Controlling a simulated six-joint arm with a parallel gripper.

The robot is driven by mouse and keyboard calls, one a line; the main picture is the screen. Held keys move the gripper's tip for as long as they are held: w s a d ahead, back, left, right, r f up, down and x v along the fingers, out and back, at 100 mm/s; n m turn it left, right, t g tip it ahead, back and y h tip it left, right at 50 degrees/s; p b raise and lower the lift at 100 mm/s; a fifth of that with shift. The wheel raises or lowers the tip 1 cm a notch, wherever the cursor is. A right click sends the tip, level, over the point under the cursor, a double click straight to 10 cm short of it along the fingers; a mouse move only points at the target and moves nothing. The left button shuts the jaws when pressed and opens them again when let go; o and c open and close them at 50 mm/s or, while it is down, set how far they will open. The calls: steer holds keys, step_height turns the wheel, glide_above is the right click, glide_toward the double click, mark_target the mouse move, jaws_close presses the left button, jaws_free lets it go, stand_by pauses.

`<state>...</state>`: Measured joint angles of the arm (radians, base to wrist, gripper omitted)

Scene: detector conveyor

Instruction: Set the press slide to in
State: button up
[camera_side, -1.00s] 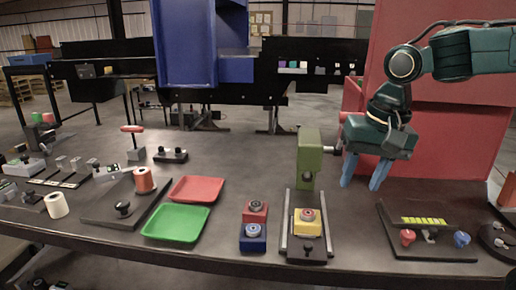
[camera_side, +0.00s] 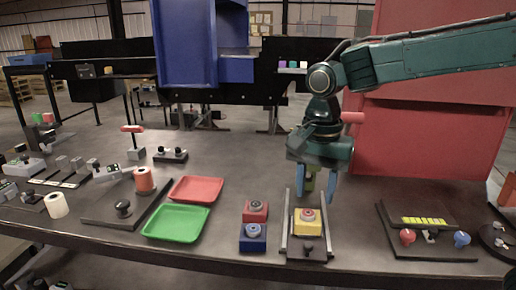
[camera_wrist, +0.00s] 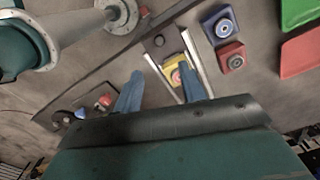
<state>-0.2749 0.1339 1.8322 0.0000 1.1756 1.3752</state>
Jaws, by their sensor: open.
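The press slide (camera_side: 306,252) is a dark plate with a black knob at its near end. It sits at the front end between two pale rails (camera_side: 284,240). A yellow block (camera_side: 308,228) with a round red-and-grey top stands on it. The wrist view also shows the slide's knob end (camera_wrist: 155,45) and the block (camera_wrist: 171,63). My gripper (camera_side: 315,192) is open and empty, with its blue fingers pointing down above the far end of the rails. The olive press head (camera_side: 309,186) is mostly hidden behind my gripper.
A red block (camera_side: 256,208) and a blue block (camera_side: 253,243) stand left of the rails. Green (camera_side: 160,236) and red (camera_side: 181,198) trays lie farther left. A dark panel with knobs (camera_side: 385,240) is on the right. A red cabinet (camera_side: 440,150) stands behind.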

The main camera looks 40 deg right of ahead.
mark_target(309, 243)
step_height(309, 243, down, 13)
steer(key=shift+f, duration=0.1)
stand_by(0.6)
jaws_close()
